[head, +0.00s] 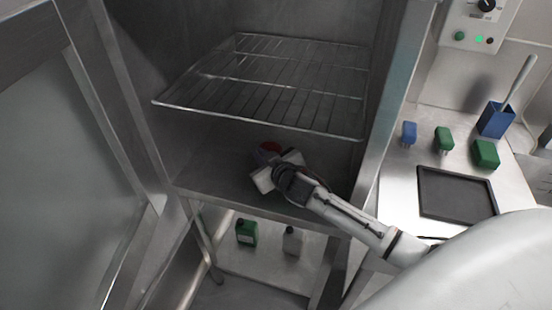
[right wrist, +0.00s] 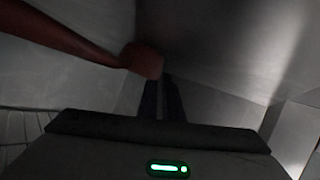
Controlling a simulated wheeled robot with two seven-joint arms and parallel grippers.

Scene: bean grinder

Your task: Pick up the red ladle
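The red ladle shows in the right wrist view as a dark red bar (right wrist: 75,38) from the upper left, ending in a blunt red piece (right wrist: 145,61) by the fingertips. In the head view a small red patch (head: 270,147) shows at my right gripper (head: 267,161), inside the lower part of the steel cabinet. In the right wrist view the two dark fingers of my right gripper (right wrist: 161,90) are close together with a narrow gap. The red end meets or overlaps their tips. I cannot tell whether they clasp it. My left gripper is not in view.
A wire rack (head: 270,85) spans the cabinet above my right gripper. The cabinet's side walls are close. A counter with a black tray (head: 456,195) lies at right.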

